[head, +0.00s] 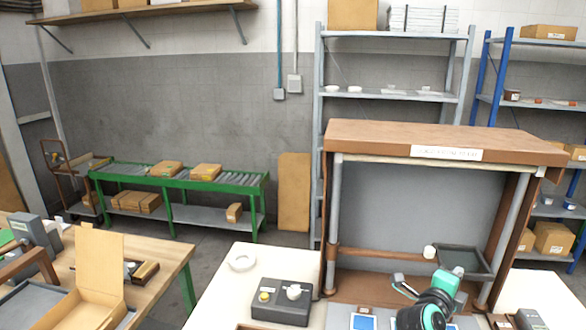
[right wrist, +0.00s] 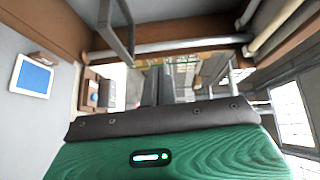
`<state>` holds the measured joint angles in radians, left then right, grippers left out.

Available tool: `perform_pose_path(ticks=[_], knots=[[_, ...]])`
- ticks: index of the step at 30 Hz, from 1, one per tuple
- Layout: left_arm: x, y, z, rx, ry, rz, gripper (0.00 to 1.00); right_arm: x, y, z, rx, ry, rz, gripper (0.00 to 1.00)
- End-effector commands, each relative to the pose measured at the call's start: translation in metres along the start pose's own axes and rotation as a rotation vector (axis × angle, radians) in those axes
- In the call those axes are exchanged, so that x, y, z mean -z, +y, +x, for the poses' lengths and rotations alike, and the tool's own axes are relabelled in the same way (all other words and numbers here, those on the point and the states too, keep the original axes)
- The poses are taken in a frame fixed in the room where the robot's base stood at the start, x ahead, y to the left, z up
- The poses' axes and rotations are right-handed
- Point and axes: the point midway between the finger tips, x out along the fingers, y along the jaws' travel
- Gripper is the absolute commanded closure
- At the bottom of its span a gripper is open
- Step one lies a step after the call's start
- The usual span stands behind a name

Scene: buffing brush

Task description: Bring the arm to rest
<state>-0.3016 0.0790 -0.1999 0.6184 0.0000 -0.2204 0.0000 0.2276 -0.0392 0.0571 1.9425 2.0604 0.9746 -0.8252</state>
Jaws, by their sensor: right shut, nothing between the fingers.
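My right arm, green and black, reaches into the bay of the brown-topped workstation (head: 330,262) at the lower right of the head view. Its gripper (head: 398,281) is small there and partly hidden by the arm. In the right wrist view the two grey fingers of my right gripper (right wrist: 158,84) stand side by side, shut and empty. No brush can be made out clearly. My left gripper is in no view.
A black control box (head: 282,300) and a white ring (head: 242,261) lie on the white table left of the bay. A dark tray (head: 464,260) is close behind my right arm. A blue-screened tablet (head: 363,322) lies in front. The bay's posts and top enclose the arm.

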Motion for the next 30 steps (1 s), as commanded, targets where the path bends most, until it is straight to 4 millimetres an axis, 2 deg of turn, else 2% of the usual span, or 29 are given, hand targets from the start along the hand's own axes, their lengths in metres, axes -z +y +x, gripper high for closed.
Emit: perform_pose_path(ticks=[3, 7, 10, 14, 17, 20, 23, 26, 30], knots=[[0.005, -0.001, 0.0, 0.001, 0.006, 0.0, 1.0, 0.002, -0.028, -0.021, 0.237, -0.067, -0.075, 1.0], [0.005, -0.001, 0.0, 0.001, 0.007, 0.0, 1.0, -0.008, -0.052, -0.057, 0.473, -0.187, -0.18, 1.0], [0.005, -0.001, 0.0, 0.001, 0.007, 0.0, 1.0, -0.022, -0.06, -0.09, 0.625, -0.306, -0.282, 1.0], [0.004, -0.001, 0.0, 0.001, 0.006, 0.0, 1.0, -0.044, -0.054, -0.138, 0.776, -0.491, -0.437, 1.0], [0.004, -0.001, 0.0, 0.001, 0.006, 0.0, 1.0, -0.059, -0.036, -0.175, 0.854, -0.649, -0.574, 1.0], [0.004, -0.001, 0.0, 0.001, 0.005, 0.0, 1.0, -0.069, -0.008, -0.21, 0.892, -0.815, -0.723, 1.0], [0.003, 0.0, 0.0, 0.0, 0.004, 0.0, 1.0, -0.073, 0.029, -0.242, 0.888, -0.984, -0.882, 1.0], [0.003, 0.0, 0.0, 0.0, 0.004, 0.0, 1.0, -0.067, 0.071, -0.269, 0.84, -1.149, -1.051, 1.0], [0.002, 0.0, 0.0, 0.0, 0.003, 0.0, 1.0, -0.041, 0.131, -0.298, 0.697, -1.357, -1.289, 1.0]])
